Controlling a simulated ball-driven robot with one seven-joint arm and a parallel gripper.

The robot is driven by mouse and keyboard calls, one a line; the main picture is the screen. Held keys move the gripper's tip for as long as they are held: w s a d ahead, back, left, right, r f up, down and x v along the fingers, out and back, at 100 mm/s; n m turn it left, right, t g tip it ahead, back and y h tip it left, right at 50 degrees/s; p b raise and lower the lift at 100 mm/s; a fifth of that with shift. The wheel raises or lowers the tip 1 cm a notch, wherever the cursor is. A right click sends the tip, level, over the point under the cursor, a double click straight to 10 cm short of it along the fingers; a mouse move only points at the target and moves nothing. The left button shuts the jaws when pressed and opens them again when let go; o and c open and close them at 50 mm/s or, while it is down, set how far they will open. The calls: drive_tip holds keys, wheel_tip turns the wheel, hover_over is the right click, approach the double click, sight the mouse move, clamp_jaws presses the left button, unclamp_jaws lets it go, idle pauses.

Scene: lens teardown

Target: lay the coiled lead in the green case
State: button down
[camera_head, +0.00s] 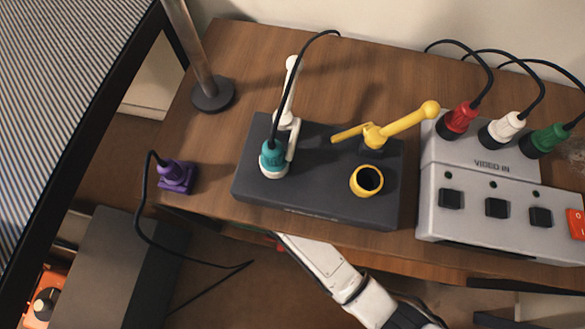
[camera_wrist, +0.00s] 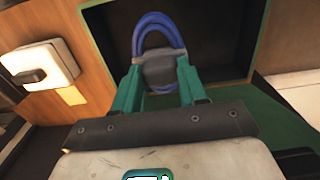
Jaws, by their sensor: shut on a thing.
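In the wrist view, my gripper (camera_wrist: 159,78) has teal fingers shut on the dark grey middle of the coiled lead (camera_wrist: 158,20). The lead's blue loops rise beyond the fingertips, and a little blue shows below the grey part. The green case (camera_wrist: 258,48) is behind the lead, with a thin green rim and a dark inside. The lead appears in front of or over that opening; I cannot tell whether it touches the case. In the head view, my arm runs below the desk edge, and the gripper, lead and case are hidden.
A white switch box (camera_wrist: 40,75) is on the wooden panel left of the case. In the head view, the desk (camera_head: 380,65) holds a dark box (camera_head: 320,200), a grey video unit (camera_head: 500,215) with plugged leads, and a purple plug (camera_head: 176,177) with a hanging cable.

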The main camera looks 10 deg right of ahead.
drive_tip(key=shift+w+d+f+b, duration=0.15)
drive_tip(key=shift+w+d+b, duration=0.05)
drive_tip(key=shift+w, duration=0.25)
drive_tip(key=shift+w+d+f+b, duration=0.15)
drive_tip(key=shift+w, duration=0.3)
drive_tip(key=f+b, duration=0.1)
drive_tip(key=f, duration=0.1)
drive_tip(key=f+b, duration=0.1)
drive_tip(key=f, duration=0.2)
drive_tip(key=shift+s+f+b, duration=0.2)
drive_tip(key=shift+f+b, duration=0.15)
drive_tip(key=shift+b, duration=0.05)
wheel_tip(320, 180, down, 5)
drive_tip(key=b, duration=0.2)
drive_tip(key=shift+r+b, duration=0.2)
drive_tip(key=shift+b, duration=0.1)
drive_tip(key=shift+w+f+b, duration=0.15)
drive_tip(key=shift+f+b, duration=0.25)
drive_tip(key=shift+b, duration=0.1)
drive_tip(key=shift+r, duration=0.1)
drive_tip(key=c, duration=0.6)
unclamp_jaws()
